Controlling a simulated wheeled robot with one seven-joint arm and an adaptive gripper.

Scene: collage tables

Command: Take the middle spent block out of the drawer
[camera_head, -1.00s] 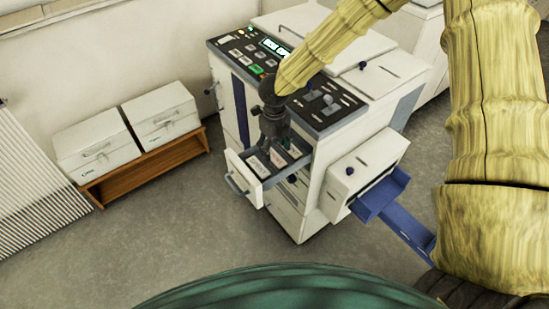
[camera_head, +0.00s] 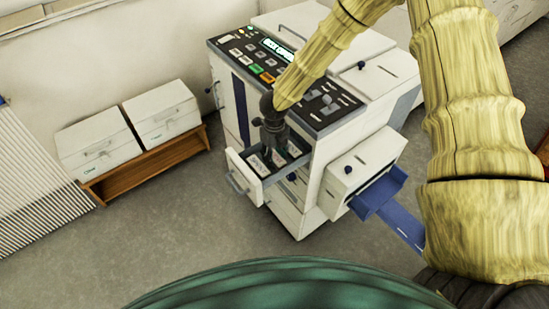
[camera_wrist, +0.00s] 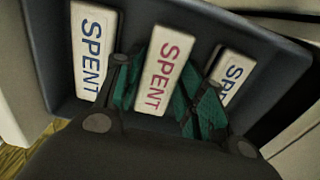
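Three white SPENT blocks lie in a row in the open grey drawer (camera_head: 236,173). In the wrist view the middle spent block (camera_wrist: 165,70) has red lettering. The left block (camera_wrist: 92,50) and right block (camera_wrist: 230,72) have blue lettering. My gripper (camera_head: 274,157) points down into the drawer. In the wrist view its green-padded fingers (camera_wrist: 162,100) stand on either side of the middle block's near end, open around it. The lower part of the block is hidden by my gripper, and firm contact does not show. The right finger partly covers the right block.
The drawer belongs to a white machine with a control panel (camera_head: 262,60). A side unit (camera_head: 358,165) with a blue tray (camera_head: 378,193) juts out at its right. Two white boxes (camera_head: 95,145) sit on a low wooden bench (camera_head: 148,160) at left. The floor before the drawer is clear.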

